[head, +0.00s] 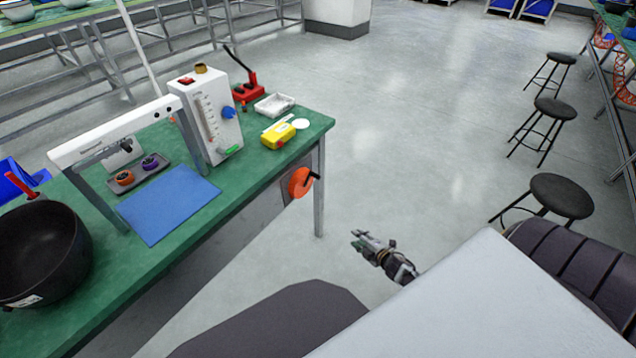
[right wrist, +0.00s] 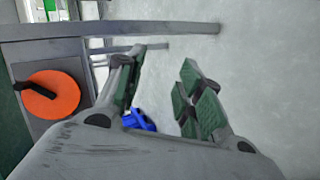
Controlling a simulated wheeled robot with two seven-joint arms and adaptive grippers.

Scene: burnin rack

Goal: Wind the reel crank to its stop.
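The reel is an orange disc (head: 300,182) with a black crank handle (head: 312,175), mounted on the side of the green bench under its right end. In the right wrist view the orange disc (right wrist: 56,97) is at the left, with its black handle (right wrist: 35,90) pointing to the upper left. My right gripper (head: 358,240) is in the air to the right of and below the reel in the head view, apart from it. In the right wrist view its two fingers (right wrist: 166,75) are spread with nothing held between them. My left gripper is not in view.
The green bench (head: 90,290) carries a white flow-meter box (head: 208,115), a yellow device (head: 278,136), a blue mat (head: 168,203) and a black bowl (head: 40,250). A bench leg (head: 319,190) stands beside the reel. Black stools (head: 561,196) stand at the right; the floor between is clear.

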